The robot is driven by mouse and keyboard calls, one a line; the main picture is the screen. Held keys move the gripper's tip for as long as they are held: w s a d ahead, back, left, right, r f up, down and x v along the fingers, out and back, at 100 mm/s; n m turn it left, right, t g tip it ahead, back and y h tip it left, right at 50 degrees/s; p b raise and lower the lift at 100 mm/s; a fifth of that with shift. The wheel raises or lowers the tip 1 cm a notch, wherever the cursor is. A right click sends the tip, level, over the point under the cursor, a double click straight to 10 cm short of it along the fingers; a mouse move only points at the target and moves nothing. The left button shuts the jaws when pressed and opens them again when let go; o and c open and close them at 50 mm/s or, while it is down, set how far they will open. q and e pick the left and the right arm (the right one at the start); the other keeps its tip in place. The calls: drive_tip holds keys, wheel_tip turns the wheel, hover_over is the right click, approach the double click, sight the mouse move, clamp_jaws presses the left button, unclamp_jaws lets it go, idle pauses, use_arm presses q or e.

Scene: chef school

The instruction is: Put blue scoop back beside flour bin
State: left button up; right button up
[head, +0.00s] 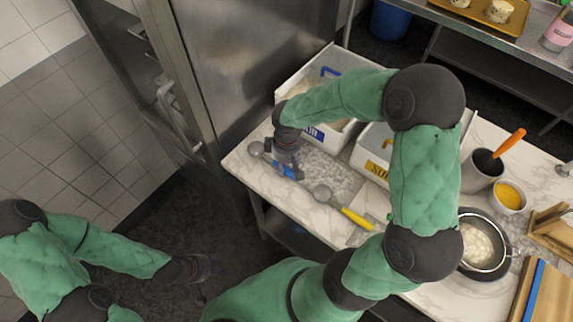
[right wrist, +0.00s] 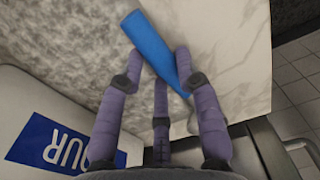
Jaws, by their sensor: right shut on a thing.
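The blue scoop has a blue handle (head: 296,172) and a grey metal bowl (head: 256,148). It is at the counter's left end, in front of the flour bin (head: 308,131). My right gripper (head: 287,160) points down and is shut on the blue handle. In the right wrist view the fingers (right wrist: 160,72) are around the blue handle (right wrist: 148,38), and the bowl is mostly hidden. The flour bin, white with a blue label (right wrist: 60,145), is just beside them. I cannot tell whether the scoop touches the counter. My left gripper (head: 197,268) hangs over the floor, its fingers unclear.
A yellow-handled scoop (head: 357,219) lies on the counter (head: 310,220), right of the blue one. A second bin with a yellow label (head: 377,168) stands right of the flour bin. A steel fridge (head: 240,60) is behind left. A sieve (head: 482,245) and cups are at right.

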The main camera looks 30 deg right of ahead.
drive_tip(key=o, duration=1.1)
drive_tip(key=shift+o, duration=0.2)
drive_tip(key=shift+r, duration=0.15)
wheel_tip(320, 180, up, 12)
drive_tip(key=p, duration=0.3)
drive_tip(key=shift+d, duration=0.1)
